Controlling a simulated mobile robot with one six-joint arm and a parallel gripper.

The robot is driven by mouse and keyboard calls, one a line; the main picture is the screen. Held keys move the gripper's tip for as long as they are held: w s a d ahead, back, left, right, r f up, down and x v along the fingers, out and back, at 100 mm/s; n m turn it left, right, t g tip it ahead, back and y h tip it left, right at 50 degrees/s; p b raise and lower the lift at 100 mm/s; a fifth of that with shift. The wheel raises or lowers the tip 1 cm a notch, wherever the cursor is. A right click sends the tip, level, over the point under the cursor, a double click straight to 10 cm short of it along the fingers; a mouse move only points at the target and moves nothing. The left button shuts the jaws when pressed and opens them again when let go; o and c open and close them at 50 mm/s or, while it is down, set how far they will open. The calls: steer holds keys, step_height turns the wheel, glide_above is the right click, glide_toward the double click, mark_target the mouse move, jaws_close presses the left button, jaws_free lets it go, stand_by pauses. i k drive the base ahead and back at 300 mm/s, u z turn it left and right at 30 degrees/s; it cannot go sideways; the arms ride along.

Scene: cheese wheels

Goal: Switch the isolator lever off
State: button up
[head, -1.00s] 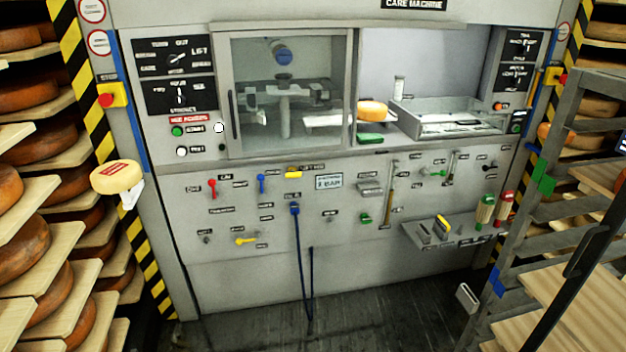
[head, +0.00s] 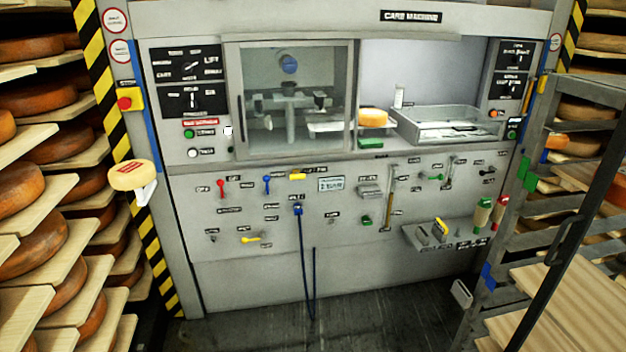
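A small red lever (head: 221,189) sits at the left of the grey lower panel of the machine (head: 260,278), its handle about vertical. A blue lever (head: 266,184) is to its right, also about vertical. Two yellow handles lie about level: one at the upper row (head: 297,177) and one lower (head: 250,240). A green handle (head: 432,177) is at the right. The labels are too small to read, so I cannot tell for sure which one is the isolator lever. My gripper is not in view.
A slatted rack (head: 560,130) with boards (head: 570,300) stands close at the right. Cheese shelves (head: 40,250) line the left. A blue cord (head: 305,265) hangs to the floor. Dark floor in front is clear.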

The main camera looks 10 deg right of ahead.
mark_target(224, 197)
steer(key=u, duration=0.15)
steer(key=i, duration=0.95)
steer(key=z, duration=0.1)
